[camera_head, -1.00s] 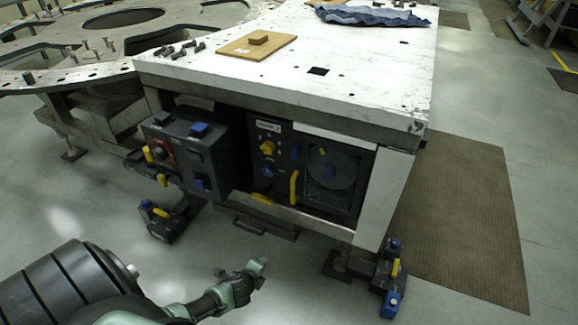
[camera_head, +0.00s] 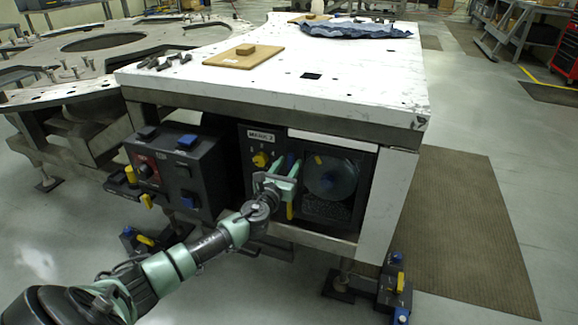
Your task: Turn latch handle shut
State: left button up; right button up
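The dark panel with a round glass window (camera_head: 332,180) is set in the front of the white-topped bench. A yellow handle (camera_head: 290,210) is at the window's left edge, its upper part hidden behind my gripper. A blue piece (camera_head: 291,160) shows just above it. My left gripper (camera_head: 287,172) is in front of this edge, its two green fingers apart and pointing at the panel. Whether a finger touches the handle cannot be told. My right gripper is not in view.
A yellow knob (camera_head: 260,159) sits on the panel left of my gripper. A dark control box (camera_head: 180,170) juts out further left. The white bench top (camera_head: 340,85) overhangs the panel. Blue-and-yellow foot units (camera_head: 396,285) stand by the bench legs. A brown mat (camera_head: 465,230) lies right.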

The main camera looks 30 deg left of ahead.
pick_arm(q)
jog(key=shift+w+a, duration=0.1)
jog(key=shift+w, duration=0.45)
grip_shut()
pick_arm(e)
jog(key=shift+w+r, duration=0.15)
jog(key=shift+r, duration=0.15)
